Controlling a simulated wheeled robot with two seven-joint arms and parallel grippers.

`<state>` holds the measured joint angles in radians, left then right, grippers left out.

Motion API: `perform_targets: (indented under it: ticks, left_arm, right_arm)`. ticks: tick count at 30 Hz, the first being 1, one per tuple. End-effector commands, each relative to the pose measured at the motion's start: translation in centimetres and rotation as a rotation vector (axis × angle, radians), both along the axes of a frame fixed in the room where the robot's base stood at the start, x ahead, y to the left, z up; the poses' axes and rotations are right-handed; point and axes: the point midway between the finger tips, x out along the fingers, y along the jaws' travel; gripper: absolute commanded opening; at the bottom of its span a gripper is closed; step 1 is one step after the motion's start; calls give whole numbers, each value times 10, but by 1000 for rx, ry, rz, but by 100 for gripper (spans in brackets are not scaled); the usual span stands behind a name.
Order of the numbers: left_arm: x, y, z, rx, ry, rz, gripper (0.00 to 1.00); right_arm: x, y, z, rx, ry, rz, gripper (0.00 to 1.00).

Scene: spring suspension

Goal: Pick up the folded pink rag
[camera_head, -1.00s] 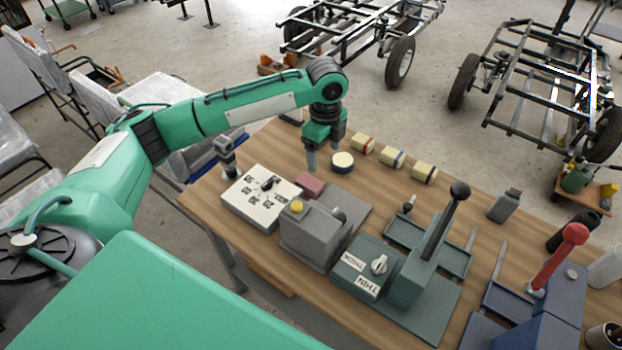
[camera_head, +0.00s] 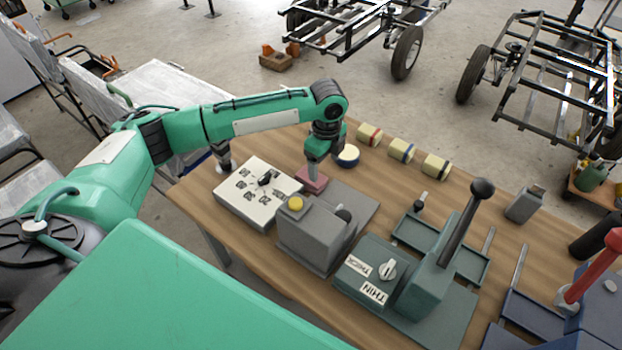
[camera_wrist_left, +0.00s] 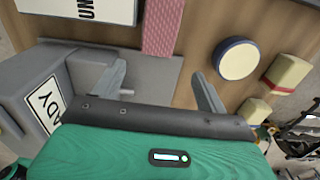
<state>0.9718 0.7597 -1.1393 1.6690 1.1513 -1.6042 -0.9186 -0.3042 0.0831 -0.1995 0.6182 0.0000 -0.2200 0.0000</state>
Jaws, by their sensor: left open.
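The folded pink rag (camera_head: 311,180) lies on the wooden table between the white switch panel and the grey box with a yellow button. In the left wrist view the rag (camera_wrist_left: 162,28) is a pink textured strip at the top centre. My left gripper (camera_head: 312,170) is over the rag in the head view, pointing down. In the left wrist view its two fingers (camera_wrist_left: 160,84) are spread wide, with nothing between them. The rag lies beyond the fingertips there, between their lines. Whether the fingers touch the rag cannot be told. My right gripper is not in view.
The white panel (camera_head: 257,192) and the grey box (camera_head: 312,238) stand close to the rag. A round cream-topped tin (camera_head: 347,155) is just right of the gripper. Several banded cream rolls (camera_head: 401,150) lie behind. A green lever machine (camera_head: 430,262) stands further right.

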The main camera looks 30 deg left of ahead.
Motion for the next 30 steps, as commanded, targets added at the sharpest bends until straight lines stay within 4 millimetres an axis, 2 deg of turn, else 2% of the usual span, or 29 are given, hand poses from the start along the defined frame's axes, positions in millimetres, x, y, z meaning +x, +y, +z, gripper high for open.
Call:
perform_targets:
  ticks: [3, 8, 13, 18, 26, 30]
  left_arm:
    - [-1, 0, -13, 0, 1, 0, 75]
    - [-2, 0, -23, 0, 0, 0, 75]
    - [-9, 0, -46, 1, 2, -1, 75]
    - [-9, 0, -67, 0, 1, 0, 75]
    - [-8, 0, -71, 0, -1, -1, 75]
    - [-8, 0, -70, 0, -1, -1, 50]
  right_arm:
    - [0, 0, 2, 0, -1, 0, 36]
    - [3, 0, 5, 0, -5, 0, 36]
    - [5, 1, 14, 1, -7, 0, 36]
    - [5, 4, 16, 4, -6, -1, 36]
    - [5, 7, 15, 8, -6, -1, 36]
    - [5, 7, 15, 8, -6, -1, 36]
